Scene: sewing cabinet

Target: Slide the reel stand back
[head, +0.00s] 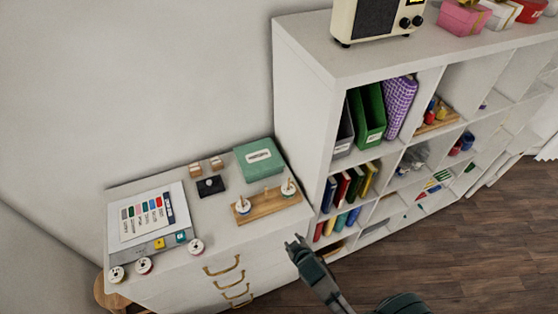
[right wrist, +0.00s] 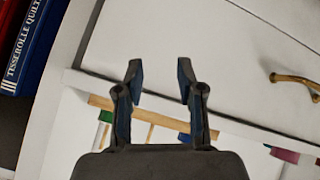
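The reel stand (head: 268,205) is a light wooden board with pegs on the right part of the white cabinet's top, close to its front edge. White reels sit at its left end (head: 243,206) and right end (head: 288,189). My right gripper (head: 296,243) is in front of the cabinet, below and to the right of the stand, apart from it. In the right wrist view the right gripper (right wrist: 160,72) is open and empty, before a white drawer front. My left gripper is out of view.
A green box (head: 259,157) stands behind the reel stand, with a gap between. A dark pad (head: 211,187) and a colour chart (head: 148,214) lie to the left. A tall shelf (head: 300,110) stands on the right.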

